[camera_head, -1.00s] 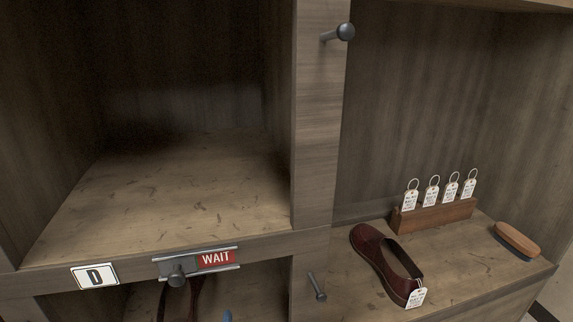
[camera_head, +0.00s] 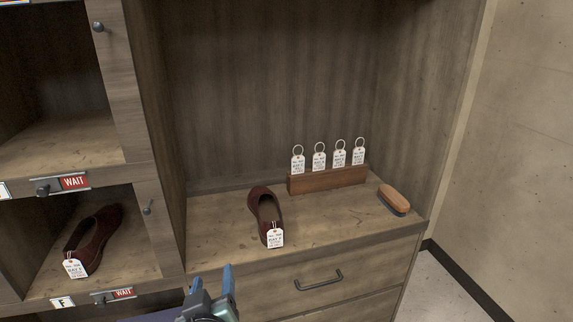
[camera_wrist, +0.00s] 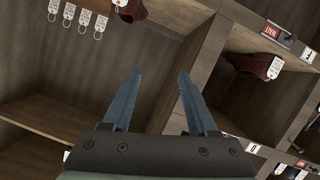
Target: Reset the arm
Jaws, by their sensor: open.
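My gripper (camera_head: 211,283) shows at the bottom of the head view, in front of the cabinet's drawer level. In the wrist view its two blue fingers (camera_wrist: 157,80) stand apart with nothing between them. A dark red shoe (camera_head: 264,214) with a white tag sits on the counter, beyond my gripper and a little to its right. Another dark red shoe (camera_head: 94,238) with a tag lies in the lower left cubby. A tagged shoe in a cubby also shows upper right in the wrist view (camera_wrist: 250,66).
A wooden block (camera_head: 328,180) with several ringed white tags stands at the back of the counter. A brush (camera_head: 395,199) lies near the right edge. Red WAIT signs (camera_head: 74,182) sit on the cubby edges. A drawer handle (camera_head: 318,281) juts below the counter.

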